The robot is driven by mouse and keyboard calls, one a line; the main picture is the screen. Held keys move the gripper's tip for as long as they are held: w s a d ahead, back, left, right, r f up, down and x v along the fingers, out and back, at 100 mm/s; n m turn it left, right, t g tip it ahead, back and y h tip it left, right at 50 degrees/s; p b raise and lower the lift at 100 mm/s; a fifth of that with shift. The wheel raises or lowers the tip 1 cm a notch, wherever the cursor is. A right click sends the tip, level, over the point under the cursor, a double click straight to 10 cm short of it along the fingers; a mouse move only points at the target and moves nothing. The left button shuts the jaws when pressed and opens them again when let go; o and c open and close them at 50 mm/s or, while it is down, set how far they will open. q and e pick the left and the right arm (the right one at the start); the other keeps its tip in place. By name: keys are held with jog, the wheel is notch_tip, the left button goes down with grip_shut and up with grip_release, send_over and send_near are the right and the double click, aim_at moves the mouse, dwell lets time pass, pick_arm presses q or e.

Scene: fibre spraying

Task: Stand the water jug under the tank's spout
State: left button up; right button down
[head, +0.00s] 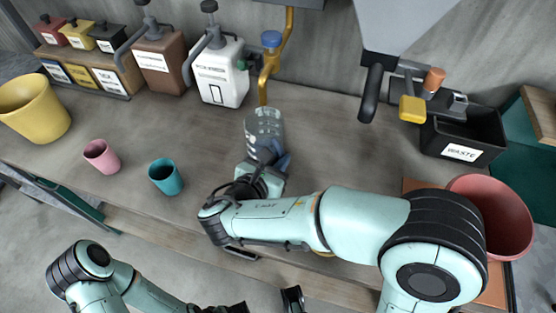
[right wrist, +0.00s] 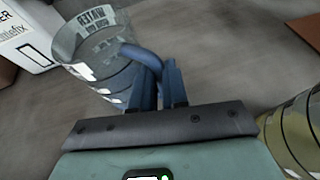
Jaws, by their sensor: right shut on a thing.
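The clear water jug (head: 264,127) with a blue handle stands roughly upright at the table's middle. The brass spout (head: 265,85) with a blue valve knob comes down from the tank (head: 290,3), and its lower end shows just above the jug's mouth. My right gripper (head: 268,162) is shut on the jug's handle, which shows between the fingers in the right wrist view (right wrist: 150,65). Whether the jug's base touches the table is hard to tell. My left gripper (head: 266,302) is open and empty at the bottom edge, partly cut off.
A white canister (head: 222,75) stands left of the spout. A grey hopper (head: 408,25) and black waste bin (head: 465,135) are right. Pink (head: 101,156) and teal (head: 165,177) cups stand left. A yellowish clear vessel (right wrist: 295,135) shows in the right wrist view.

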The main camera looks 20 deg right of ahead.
jog(key=c, duration=1.1)
grip_release()
jog(key=shift+f, duration=0.1)
jog(key=shift+c, duration=0.2)
jog(key=p+v, duration=0.1)
jog(key=v, duration=1.1)
